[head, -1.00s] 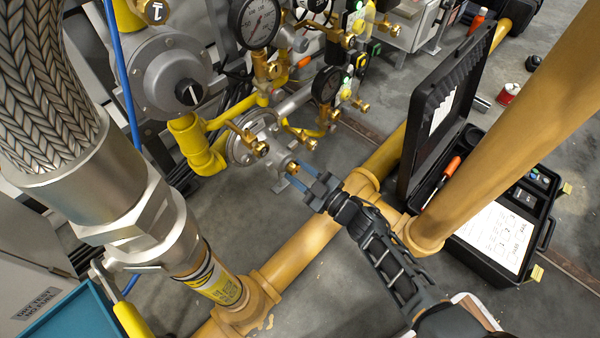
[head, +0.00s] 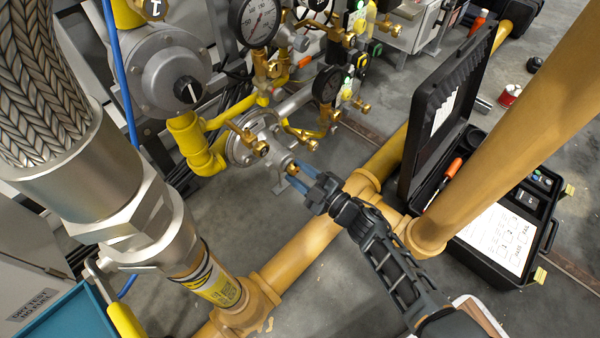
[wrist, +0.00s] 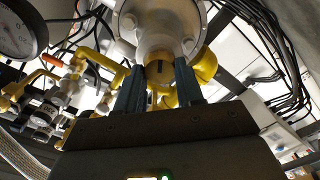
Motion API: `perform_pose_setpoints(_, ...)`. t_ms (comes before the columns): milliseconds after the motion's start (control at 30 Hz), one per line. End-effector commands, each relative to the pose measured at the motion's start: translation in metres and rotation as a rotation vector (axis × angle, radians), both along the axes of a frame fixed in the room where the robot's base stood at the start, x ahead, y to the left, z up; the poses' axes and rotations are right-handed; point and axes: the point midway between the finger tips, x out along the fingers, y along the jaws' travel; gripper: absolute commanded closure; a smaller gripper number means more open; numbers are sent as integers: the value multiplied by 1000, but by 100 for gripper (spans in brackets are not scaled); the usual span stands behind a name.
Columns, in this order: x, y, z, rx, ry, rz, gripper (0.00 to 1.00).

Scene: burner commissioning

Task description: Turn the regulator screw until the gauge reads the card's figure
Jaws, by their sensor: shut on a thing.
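My gripper (head: 301,178) is at the underside of the silver round regulator (head: 247,142), its blue fingers shut around the small brass regulator screw (head: 292,168). In the wrist view the two fingers (wrist: 160,88) stand either side of the brass-yellow screw end (wrist: 160,72), below the pale regulator body (wrist: 158,25). A gauge face (wrist: 18,32) also shows in the wrist view. Its figures are too small to read surely. A white card sheet (head: 497,240) lies in the open case; its writing is unreadable.
A thick yellow pipe (head: 305,238) runs under my arm, and an upright pipe (head: 520,110) rises at right. The open black case (head: 545,240) lies beyond it. A braided hose (head: 45,100) fills the left. Brass valves (head: 307,137) crowd near the screw.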

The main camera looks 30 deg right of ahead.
Motion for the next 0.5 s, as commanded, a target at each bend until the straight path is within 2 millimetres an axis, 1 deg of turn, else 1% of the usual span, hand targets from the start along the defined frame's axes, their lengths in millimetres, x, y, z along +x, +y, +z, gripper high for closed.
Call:
perform_pose_setpoints(33,0,0,-1,1,2,0,94)
perform_pose_setpoints(67,0,0,-1,1,2,0,62)
perform_pose_setpoints(100,0,0,-1,1,2,0,58)
perform_pose_setpoints(300,0,0,0,1,2,0,39)
perform_pose_setpoints(333,0,0,0,1,1,-1,37)
perform_pose_setpoints(500,0,0,0,1,0,0,37)
